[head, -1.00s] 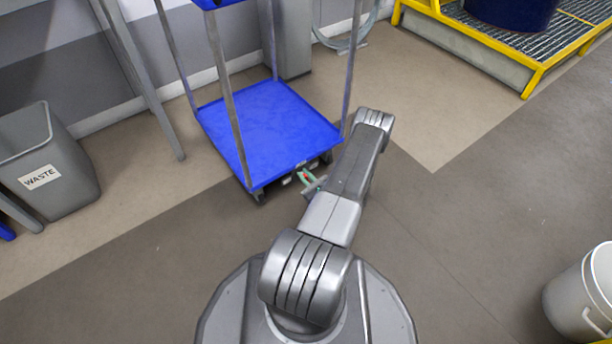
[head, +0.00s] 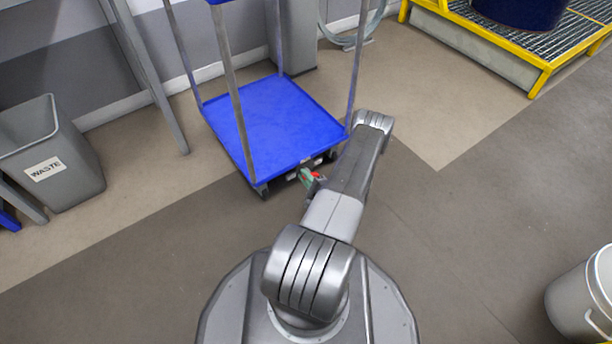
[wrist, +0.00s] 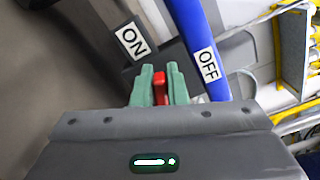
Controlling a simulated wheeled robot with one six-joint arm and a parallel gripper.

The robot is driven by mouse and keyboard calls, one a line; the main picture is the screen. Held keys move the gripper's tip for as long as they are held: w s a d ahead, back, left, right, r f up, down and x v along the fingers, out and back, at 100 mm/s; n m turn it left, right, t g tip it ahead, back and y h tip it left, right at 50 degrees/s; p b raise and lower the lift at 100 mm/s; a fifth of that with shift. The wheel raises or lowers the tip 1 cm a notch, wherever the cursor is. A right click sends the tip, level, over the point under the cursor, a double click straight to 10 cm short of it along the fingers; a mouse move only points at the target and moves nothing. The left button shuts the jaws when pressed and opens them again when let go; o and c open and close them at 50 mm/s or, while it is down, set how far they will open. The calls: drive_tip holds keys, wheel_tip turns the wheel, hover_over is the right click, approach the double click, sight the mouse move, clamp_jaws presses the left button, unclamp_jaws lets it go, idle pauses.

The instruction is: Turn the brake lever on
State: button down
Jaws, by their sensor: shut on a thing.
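The brake lever (wrist: 159,88) is red and shows in the wrist view between the two green fingers of my gripper (wrist: 159,84). My gripper is shut on the lever. Behind it are a white ON label (wrist: 131,41) at upper left and a white OFF label (wrist: 208,65) at right. In the head view the red lever (head: 315,174) shows as a small spot at the low front edge of the blue cart (head: 270,125), beside my gripper (head: 308,179). My arm hides part of that edge.
A grey waste bin (head: 75,160) stands at the left. A yellow-framed grating platform (head: 545,65) is at the upper right, and a white bucket (head: 582,300) at the lower right. The floor right of my arm is mostly clear.

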drive_tip(key=shift+s+a+f+n, duration=0.1)
drive_tip(key=shift+f+n, duration=0.2)
drive_tip(key=shift+n, duration=0.85)
drive_tip(key=shift+f+n, duration=0.3)
drive_tip(key=shift+n, duration=0.85)
drive_tip(key=c, duration=1.5)
unclamp_jaws()
drive_tip(key=shift+o, duration=0.3)
drive_tip(key=shift+s+d, duration=0.3)
drive_tip(key=shift+s, duration=0.05)
drive_tip(key=p+v, duration=0.3)
drive_tip(key=v, duration=1)
drive_tip(key=shift+p, duration=0.4)
drive_tip(key=shift+a, duration=0.1)
